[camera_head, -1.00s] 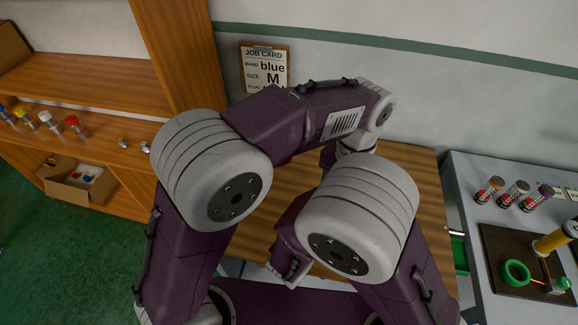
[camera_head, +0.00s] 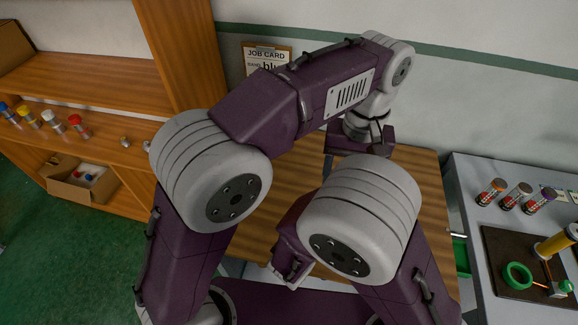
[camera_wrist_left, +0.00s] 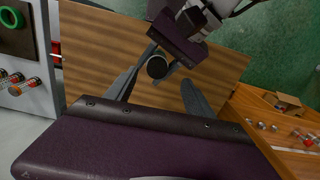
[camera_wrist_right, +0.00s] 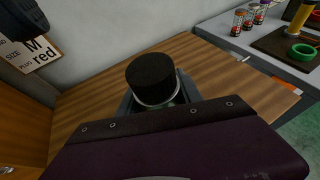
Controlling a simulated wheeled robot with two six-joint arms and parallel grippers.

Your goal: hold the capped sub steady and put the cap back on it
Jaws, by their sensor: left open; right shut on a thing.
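The capped sub (camera_wrist_right: 152,80) shows in the right wrist view as a thick black cylindrical end with a pale ring and a bit of green below it. My right gripper (camera_wrist_right: 156,99) is shut on it above the wooden table. The sub's black round end (camera_wrist_left: 157,67) also shows in the left wrist view, in front of the right gripper's purple body. My left gripper (camera_wrist_left: 168,68) is open, its fingertips pointing toward that end; I cannot tell how far apart they are. No separate cap is clearly visible. In the head view my arms hide the sub.
A wooden table (camera_head: 420,200) lies below. A job card (camera_head: 266,56) is on the back wall. The grey bench (camera_head: 470,180) at right bears several capped tubes (camera_head: 515,195), a dark mat and a green ring (camera_head: 517,275). Shelves with coloured-cap tubes and a cardboard box (camera_head: 72,188) stand left.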

